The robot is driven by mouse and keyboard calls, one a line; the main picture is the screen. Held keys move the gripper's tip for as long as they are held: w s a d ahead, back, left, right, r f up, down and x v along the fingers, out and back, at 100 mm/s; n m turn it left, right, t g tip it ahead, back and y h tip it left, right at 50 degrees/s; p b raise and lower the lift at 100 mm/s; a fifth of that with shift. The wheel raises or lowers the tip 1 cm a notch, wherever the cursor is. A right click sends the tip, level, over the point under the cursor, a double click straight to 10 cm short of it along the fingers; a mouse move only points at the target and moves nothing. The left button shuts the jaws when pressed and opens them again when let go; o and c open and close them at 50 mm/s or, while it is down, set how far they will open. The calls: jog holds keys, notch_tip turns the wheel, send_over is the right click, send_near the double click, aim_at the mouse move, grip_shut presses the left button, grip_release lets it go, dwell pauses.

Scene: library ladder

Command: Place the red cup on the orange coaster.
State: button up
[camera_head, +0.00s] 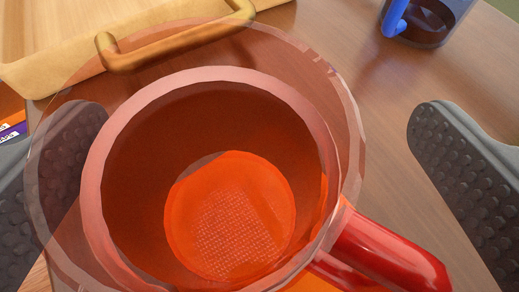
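The red cup (335,160) fills the middle of the view, seen from above, with its opening toward the camera. Its handle (390,250) points to the lower right. A see-through outer rim surrounds the inner one, and a textured orange disc shows at the bottom inside. My gripper (258,150) is open, with one finger on each side of the cup. The right finger is clearly apart from the cup; the left finger shows through the clear rim, and contact there cannot be told. An orange patch (312,284) under the handle looks like the orange coaster, mostly hidden by the cup.
A wooden tray or box (60,45) with a gold-brown handle (175,42) lies close behind the cup at the upper left. A dark mug (440,22) with a blue handle stands at the top right. Book edges (12,118) show at the left. The wooden table is clear between cup and mug.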

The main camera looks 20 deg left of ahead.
jog(key=p+v, duration=0.1)
jog(key=v, duration=1.1)
jog(key=shift+d+r, duration=0.1)
jog(key=shift+r, duration=0.05)
jog(key=w+d+r+m+t+h, duration=0.1)
jog(key=d+r+h, duration=0.2)
jog(key=r, duration=1.2)
jog(key=w+d+r+m+t+h, duration=0.1)
jog(key=d+r+m+h, duration=0.2)
jog(key=r, duration=1.2)
jog(key=s+a+r, duration=0.5)
jog(key=s+r, duration=0.3)
jog(key=r, duration=0.3)
jog(key=s+a+r+t, duration=0.1)
jog(key=s+a+r, duration=0.4)
jog(key=s+r, duration=0.4)
notch_tip(320, 180, up, 2)
jog(key=shift+r+m+y, duration=0.2)
jog(key=shift+m+y, duration=0.1)
jog(key=shift+y, duration=0.1)
jog(key=shift+c, duration=0.3)
